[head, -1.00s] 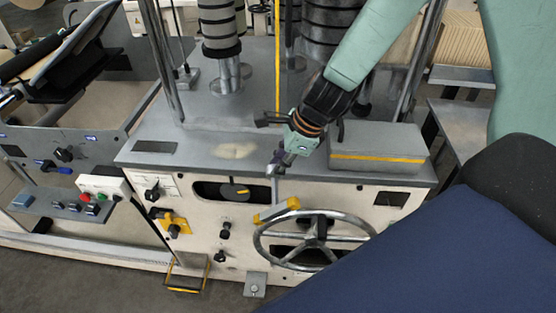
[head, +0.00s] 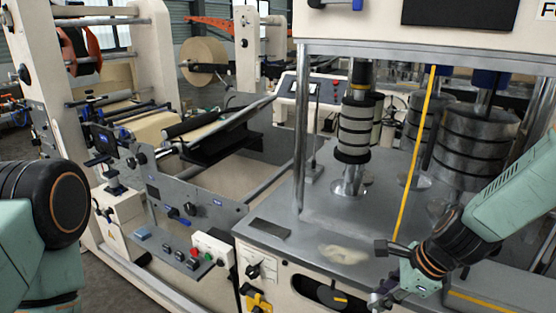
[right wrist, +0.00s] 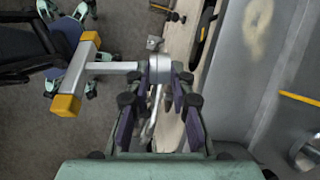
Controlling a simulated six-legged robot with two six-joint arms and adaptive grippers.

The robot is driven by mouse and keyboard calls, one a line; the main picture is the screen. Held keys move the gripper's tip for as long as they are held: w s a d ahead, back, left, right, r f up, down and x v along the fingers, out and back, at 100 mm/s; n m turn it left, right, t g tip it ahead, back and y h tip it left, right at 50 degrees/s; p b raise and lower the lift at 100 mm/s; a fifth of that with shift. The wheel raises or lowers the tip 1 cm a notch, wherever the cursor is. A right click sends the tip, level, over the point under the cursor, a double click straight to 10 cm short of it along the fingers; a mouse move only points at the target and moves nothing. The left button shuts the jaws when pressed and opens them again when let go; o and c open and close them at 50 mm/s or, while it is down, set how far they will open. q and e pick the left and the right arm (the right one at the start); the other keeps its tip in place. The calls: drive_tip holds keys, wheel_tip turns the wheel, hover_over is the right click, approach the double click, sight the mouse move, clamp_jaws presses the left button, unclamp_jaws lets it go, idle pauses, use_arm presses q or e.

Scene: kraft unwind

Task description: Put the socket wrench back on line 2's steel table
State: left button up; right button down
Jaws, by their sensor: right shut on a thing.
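The socket wrench shows in the right wrist view as a pale metal shaft (right wrist: 110,67) with a grey cross bar with yellow ends. My right gripper (right wrist: 163,100) is shut on the wrench's round metal head, and the shaft sticks out to the left over the floor. In the head view my right gripper (head: 385,293) is low at the front edge of a grey steel machine top; the wrench is cut off below the picture. I cannot tell whether this top is line 2's steel table. My left arm shows at the left edge; its gripper is out of view.
The grey machine top (head: 290,222) has a dark plate (head: 269,228) and a pale smear (head: 343,254) on it. Banded rollers (head: 356,130) and a yellow upright bar (head: 415,150) stand on it. A control box with buttons (head: 213,250) is left of it.

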drive_tip(key=s+n, duration=0.1)
drive_tip(key=n, duration=0.1)
drive_tip(key=s+a+n+g+y, duration=0.1)
drive_tip(key=n, duration=0.1)
drive_tip(key=s+a+n+g+b, duration=0.1)
drive_tip(key=n, duration=0.1)
drive_tip(key=shift+s+a+r+n, duration=0.15)
drive_tip(key=shift+a+n, duration=0.1)
drive_tip(key=shift+n, duration=0.15)
drive_tip(key=s+a+f+n+g+h+b, duration=0.1)
drive_tip(key=s+a+f+n+g+b, duration=0.1)
drive_tip(key=f+n+b, duration=0.5)
drive_tip(key=s+a+f+n+g+h+b, duration=0.1)
drive_tip(key=s+a+f+n+g+b, duration=0.2)
drive_tip(key=f+n+b, duration=0.5)
wheel_tip(320, 180, down, 4)
drive_tip(key=b, duration=0.6)
drive_tip(key=shift+f+h+b, duration=0.25)
drive_tip(key=shift+h+b, duration=0.05)
drive_tip(key=shift+b, duration=0.1)
drive_tip(key=shift+s, duration=0.1)
